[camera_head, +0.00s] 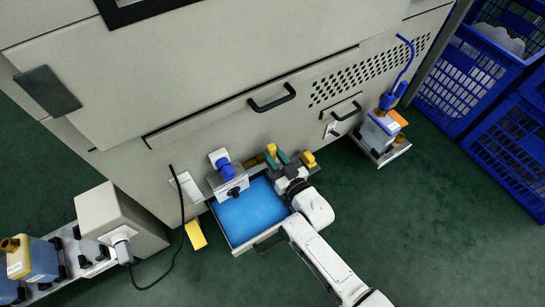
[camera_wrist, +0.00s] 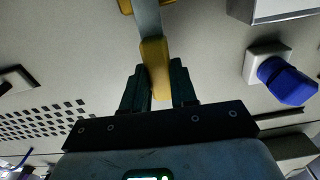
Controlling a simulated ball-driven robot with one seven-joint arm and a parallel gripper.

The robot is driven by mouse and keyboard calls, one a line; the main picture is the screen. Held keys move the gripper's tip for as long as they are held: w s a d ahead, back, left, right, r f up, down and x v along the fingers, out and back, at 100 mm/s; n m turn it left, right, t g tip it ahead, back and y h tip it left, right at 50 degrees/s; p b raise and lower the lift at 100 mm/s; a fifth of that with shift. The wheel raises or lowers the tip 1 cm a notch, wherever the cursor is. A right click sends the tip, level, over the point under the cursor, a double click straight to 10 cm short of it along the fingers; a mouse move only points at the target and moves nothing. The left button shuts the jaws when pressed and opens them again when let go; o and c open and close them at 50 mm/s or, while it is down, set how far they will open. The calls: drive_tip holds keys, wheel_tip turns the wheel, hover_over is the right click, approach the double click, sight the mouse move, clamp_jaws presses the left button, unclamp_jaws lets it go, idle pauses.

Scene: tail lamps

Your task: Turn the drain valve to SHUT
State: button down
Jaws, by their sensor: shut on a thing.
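The drain valve's lever is in the wrist view, a grey bar with a yellow grip (camera_wrist: 154,60) at its near end. The bar runs up to a brass-yellow part (camera_wrist: 126,5) at the top edge. My gripper (camera_wrist: 158,88) has its dark green fingers on both sides of the yellow grip, shut on it. In the head view my gripper (camera_head: 278,157) is low at the machine's front, above the back of a tray of blue liquid (camera_head: 247,215). A yellow piece (camera_head: 271,149) shows at its fingers. No SHUT marking is readable, and the valve body is mostly hidden.
A blue-capped fitting (camera_head: 223,167) stands left of my gripper; its blue part also shows in the wrist view (camera_wrist: 286,82). A bottle (camera_head: 379,130) sits on a right-hand shelf. Blue crates (camera_head: 463,75) stand far right. A grey box (camera_head: 118,218) is at left. Green floor is open in front.

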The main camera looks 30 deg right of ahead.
drive_tip(key=shift+w+a+r+n, duration=0.1)
drive_tip(key=shift+w+a+n, duration=0.15)
drive_tip(key=shift+n, duration=0.15)
drive_tip(key=c, duration=0.9)
unclamp_jaws()
drive_tip(key=shift+s+p, duration=1.4)
drive_tip(key=shift+s, duration=4.05)
